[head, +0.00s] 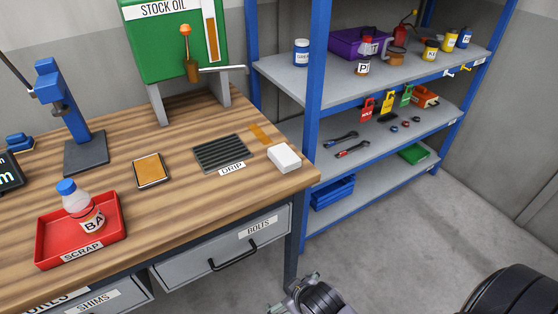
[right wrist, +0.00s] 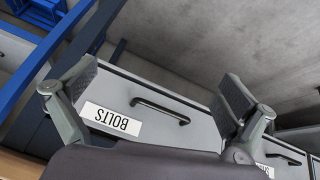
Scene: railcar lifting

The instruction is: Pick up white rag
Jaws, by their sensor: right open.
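The white rag (head: 284,157) looks like a small folded white block. It lies on the right front corner of the wooden workbench (head: 190,215), next to the drip grate (head: 220,153). My right gripper (head: 298,290) shows at the bottom of the head view, in front of the bench and apart from the rag. In the right wrist view my right gripper (right wrist: 158,88) has its two fingers wide apart with nothing between them, facing the grey BOLTS drawer (right wrist: 155,105). The rag is not seen in the right wrist view. My left gripper is not in view.
A red SCRAP tray (head: 50,232) holding a bottle (head: 82,207) and a tan pad (head: 151,170) lie on the bench. A green STOCK OIL tank (head: 170,50) stands behind. A blue-posted shelf (head: 315,120) rises just right of the bench. Open floor (head: 400,225) lies at the right.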

